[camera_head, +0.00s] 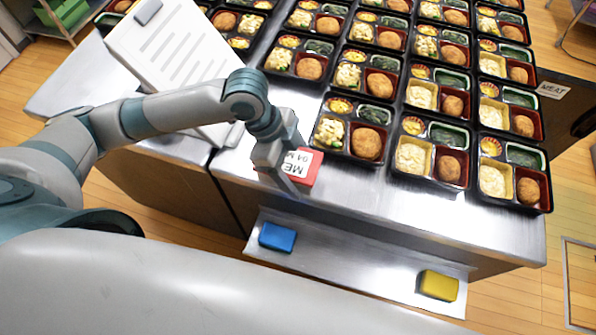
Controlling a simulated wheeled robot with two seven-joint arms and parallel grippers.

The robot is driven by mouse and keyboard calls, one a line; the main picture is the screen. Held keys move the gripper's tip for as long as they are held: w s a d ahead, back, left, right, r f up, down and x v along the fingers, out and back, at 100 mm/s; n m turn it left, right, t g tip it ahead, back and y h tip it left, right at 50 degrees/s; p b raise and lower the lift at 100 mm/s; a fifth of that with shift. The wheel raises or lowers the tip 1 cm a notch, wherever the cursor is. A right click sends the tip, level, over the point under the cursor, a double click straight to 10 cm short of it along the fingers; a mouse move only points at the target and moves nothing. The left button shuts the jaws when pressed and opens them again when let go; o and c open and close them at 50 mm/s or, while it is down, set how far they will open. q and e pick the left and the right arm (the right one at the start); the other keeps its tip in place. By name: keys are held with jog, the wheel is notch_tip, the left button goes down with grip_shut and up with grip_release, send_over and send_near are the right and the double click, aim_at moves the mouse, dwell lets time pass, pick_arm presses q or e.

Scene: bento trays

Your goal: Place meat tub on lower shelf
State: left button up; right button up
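The meat tub (312,169) is a small red tub with a white label whose visible letters read "ME" and "04 M". It is at the front edge of the steel counter, tilted in the picture. My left gripper (289,172) reaches it from the left and is shut on it, with the fingers covering its left side. Whether the tub touches the counter cannot be told. The lower shelf (350,270) is a steel ledge below the counter's front edge. My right gripper is not in view.
A blue block (277,237) lies at the shelf's left and a yellow block (438,285) at its right, with bare shelf between. Many filled bento trays (353,130) cover the counter. A white slotted panel (175,55) stands behind my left arm. A "MEAT" label (552,90) shows at right.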

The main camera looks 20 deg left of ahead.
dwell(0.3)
pick_arm(q)
jog(key=o, duration=1.3)
jog(key=b+v, duration=0.1)
jog(key=v, duration=1.1)
